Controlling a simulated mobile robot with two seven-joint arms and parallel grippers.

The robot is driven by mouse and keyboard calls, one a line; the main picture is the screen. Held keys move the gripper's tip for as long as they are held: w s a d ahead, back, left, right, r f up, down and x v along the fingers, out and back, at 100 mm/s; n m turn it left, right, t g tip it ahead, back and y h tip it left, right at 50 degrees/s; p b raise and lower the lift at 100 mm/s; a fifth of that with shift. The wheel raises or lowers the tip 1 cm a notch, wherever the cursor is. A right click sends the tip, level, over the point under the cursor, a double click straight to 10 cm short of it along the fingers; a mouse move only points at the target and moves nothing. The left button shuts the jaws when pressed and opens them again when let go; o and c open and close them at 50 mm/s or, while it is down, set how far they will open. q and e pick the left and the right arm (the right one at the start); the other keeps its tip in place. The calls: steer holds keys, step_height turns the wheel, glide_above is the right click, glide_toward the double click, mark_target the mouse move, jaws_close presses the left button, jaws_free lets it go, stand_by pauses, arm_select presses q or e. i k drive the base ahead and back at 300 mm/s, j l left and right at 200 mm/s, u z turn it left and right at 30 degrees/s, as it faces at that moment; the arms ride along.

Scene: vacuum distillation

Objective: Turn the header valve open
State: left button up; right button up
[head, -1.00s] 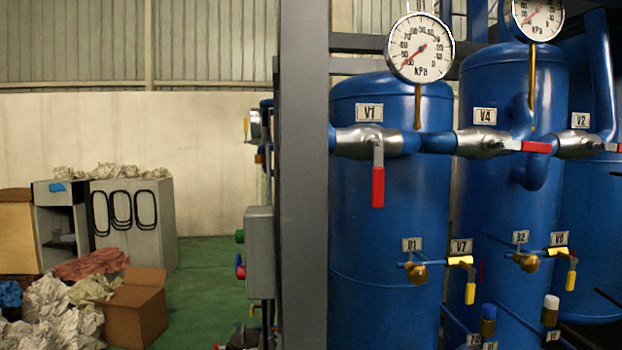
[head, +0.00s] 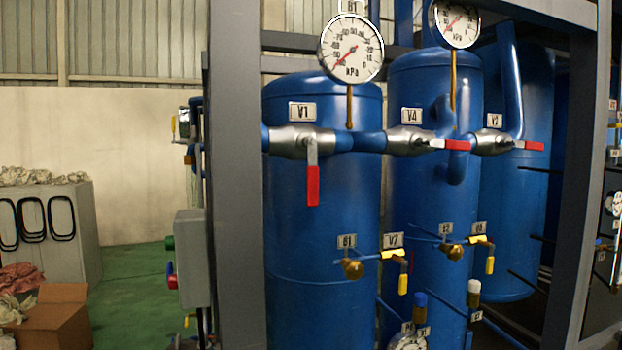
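A blue header pipe (head: 368,141) runs across the upper fronts of the blue tanks, with silver valves on it. Valve V1 (head: 289,141) at the left has its red lever (head: 313,186) hanging straight down, across the pipe. Valve V4 (head: 404,140) in the middle has its red lever (head: 457,144) pointing right, along the pipe. A third valve (head: 490,141) at the right also has its red lever (head: 528,145) pointing right; its label is too blurred to read surely. No label reading "header" shows. Neither of my grippers is in view.
A grey frame post (head: 235,180) stands left of the tanks, with a grey box (head: 190,258) on its left. Another post (head: 572,190) stands at the right. Gauges (head: 351,48) sit above the pipe; small yellow-handled valves (head: 394,256) are lower.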

mark_target(312, 170)
steer(key=i+j, duration=0.15)
steer(key=j, duration=0.15)
steer(key=i+j, duration=0.15)
steer(key=j, duration=0.2)
steer(key=i+j+z, duration=0.15)
steer(key=j, duration=0.25)
steer(key=i+j+z, duration=0.2)
steer(key=j, duration=0.2)
steer(key=z, duration=1.85)
